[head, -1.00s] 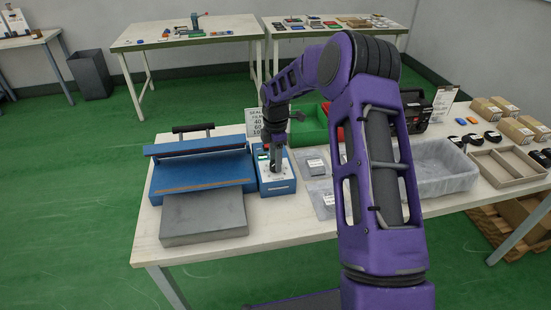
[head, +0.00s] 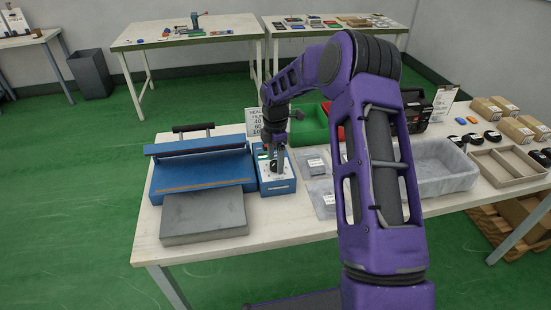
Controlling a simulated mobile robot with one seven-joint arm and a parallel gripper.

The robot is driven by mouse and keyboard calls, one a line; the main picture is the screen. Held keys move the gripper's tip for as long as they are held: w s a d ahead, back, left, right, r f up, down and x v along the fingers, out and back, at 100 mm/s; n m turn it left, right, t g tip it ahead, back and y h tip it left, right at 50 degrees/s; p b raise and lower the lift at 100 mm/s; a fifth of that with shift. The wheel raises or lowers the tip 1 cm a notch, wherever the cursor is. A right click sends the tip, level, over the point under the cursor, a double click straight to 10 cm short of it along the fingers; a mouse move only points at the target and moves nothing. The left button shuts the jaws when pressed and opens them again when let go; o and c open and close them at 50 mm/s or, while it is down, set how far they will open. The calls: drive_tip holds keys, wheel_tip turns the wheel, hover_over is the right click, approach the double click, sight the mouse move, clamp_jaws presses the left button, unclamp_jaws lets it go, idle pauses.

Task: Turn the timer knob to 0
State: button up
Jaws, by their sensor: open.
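The blue control box (head: 280,187) stands on the white table, just right of the blue sealer (head: 203,172). Its pale top panel carries a dark knob (head: 274,166), small and partly hidden. My gripper (head: 274,160) points down over that panel, with its fingertips at or just above the knob. It is open. Whether the fingers touch the knob cannot be told from this view. The knob's pointer and the scale marks are too small to read.
A grey slab (head: 203,217) lies in front of the sealer. A sign (head: 255,120) and a green bin (head: 312,122) stand behind the box. Small packets (head: 316,164) and a grey tray (head: 440,168) lie to the right.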

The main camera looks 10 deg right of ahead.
sight(275, 163)
drive_tip(key=shift+r, duration=0.1)
wheel_tip(275, 163, up, 17)
idle(0.4)
drive_tip(key=shift+r, duration=0.1)
